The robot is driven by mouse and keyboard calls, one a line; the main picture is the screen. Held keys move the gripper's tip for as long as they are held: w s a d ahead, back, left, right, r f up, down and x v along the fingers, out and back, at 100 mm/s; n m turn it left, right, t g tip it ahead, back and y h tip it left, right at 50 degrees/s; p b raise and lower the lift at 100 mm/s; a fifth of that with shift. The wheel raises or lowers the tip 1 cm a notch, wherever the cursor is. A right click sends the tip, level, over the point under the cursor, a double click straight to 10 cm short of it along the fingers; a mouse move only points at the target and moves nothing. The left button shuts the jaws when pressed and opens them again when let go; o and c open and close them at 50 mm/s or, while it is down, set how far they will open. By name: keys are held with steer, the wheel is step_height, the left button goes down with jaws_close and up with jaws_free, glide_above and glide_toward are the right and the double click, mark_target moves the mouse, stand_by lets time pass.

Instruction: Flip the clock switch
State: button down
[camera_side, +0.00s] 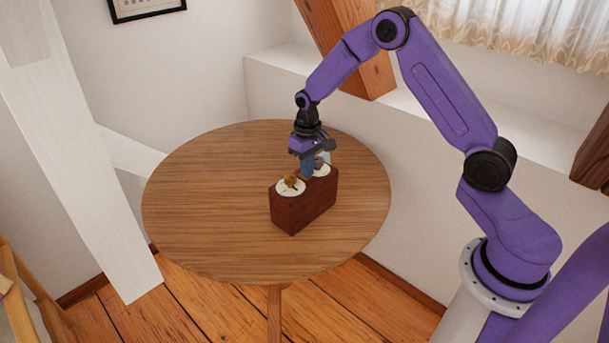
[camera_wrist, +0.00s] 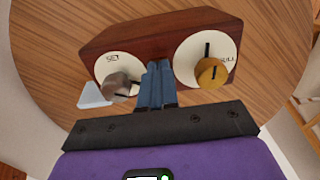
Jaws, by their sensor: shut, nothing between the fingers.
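The clock is a dark red-brown wooden box (camera_side: 303,208) on the round table, and it also shows in the wrist view (camera_wrist: 150,35). Its top carries two white dials. One has a brass knob (camera_wrist: 211,72), nearer the side camera (camera_side: 291,181). The other, marked "SET", has a grey metal knob (camera_wrist: 117,85). My gripper (camera_wrist: 160,66) is shut and empty, its blue fingers pointing down between the two dials. In the side view my gripper (camera_side: 306,174) hides part of the box top. I cannot tell whether the fingertips touch the box or the grey knob.
The round wooden table (camera_side: 210,215) is otherwise largely clear around the box. A small pale blue-white piece (camera_wrist: 95,95) shows beside the grey knob. A white post (camera_side: 75,130) stands left of the table, and a low white wall ledge runs behind it.

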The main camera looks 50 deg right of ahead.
steer(key=shift+f, duration=0.3)
steer(key=shift+r, duration=3.5)
steer(key=shift+a+r, duration=0.1)
